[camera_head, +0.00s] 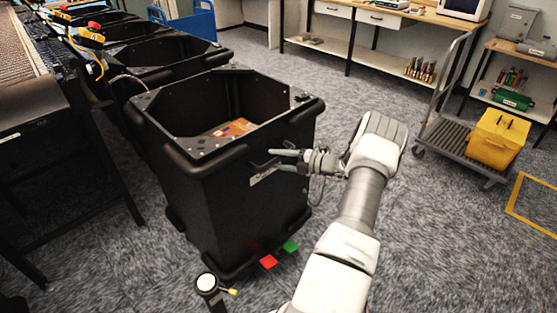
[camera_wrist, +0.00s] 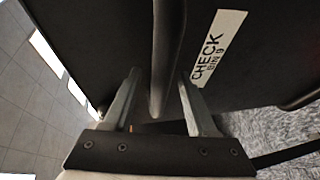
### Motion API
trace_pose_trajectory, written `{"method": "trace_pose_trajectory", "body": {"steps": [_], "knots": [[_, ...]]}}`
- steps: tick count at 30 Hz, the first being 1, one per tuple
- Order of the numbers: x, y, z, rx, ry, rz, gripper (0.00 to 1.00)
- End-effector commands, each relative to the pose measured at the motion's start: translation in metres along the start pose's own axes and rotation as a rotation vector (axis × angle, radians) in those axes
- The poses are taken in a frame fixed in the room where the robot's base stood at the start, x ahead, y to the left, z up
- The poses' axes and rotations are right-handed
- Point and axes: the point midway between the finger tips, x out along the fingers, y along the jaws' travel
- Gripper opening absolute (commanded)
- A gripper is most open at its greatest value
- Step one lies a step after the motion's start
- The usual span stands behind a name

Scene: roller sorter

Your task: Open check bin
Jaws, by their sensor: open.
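The check bin (camera_head: 190,190) is a tall black open-topped bin standing on the floor, with orange-brown items lying inside it. A white label (camera_wrist: 219,48) on its face reads "CHECK BIN 9" in the wrist view. A dark bar-shaped handle (camera_wrist: 165,60) sticks out from that face beside the label. My gripper (camera_head: 284,160) is at the bin's right-hand face, by the label. In the wrist view my gripper (camera_wrist: 158,82) is open, with one finger on each side of the handle and gaps visible. The head view partly hides the handle behind the fingers.
More black bins (camera_head: 150,60) stand in a row behind, beside the roller conveyor (camera_head: 20,60). A red marker (camera_head: 268,262) and a green marker (camera_head: 290,248) lie at the bin's foot. A cart with a yellow box (camera_head: 494,140) stands right. Carpet between is clear.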

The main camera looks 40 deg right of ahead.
Motion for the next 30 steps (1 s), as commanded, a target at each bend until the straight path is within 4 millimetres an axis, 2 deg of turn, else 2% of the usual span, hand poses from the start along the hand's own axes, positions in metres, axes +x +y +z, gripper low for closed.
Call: {"method": "trace_pose_trajectory", "body": {"steps": [7, 11, 14, 24, 30], "knots": [[-0.001, -0.001, 0.000, 0.001, 0.000, -0.001, 0.57], [-0.011, -0.001, 0.000, 0.001, -0.002, -0.002, 0.57], [-0.027, 0.000, 0.001, 0.002, -0.003, -0.002, 0.57], [-0.110, 0.000, 0.001, 0.000, -0.004, -0.001, 0.57], [-0.150, 0.000, 0.000, 0.000, -0.002, -0.001, 0.57]]}}
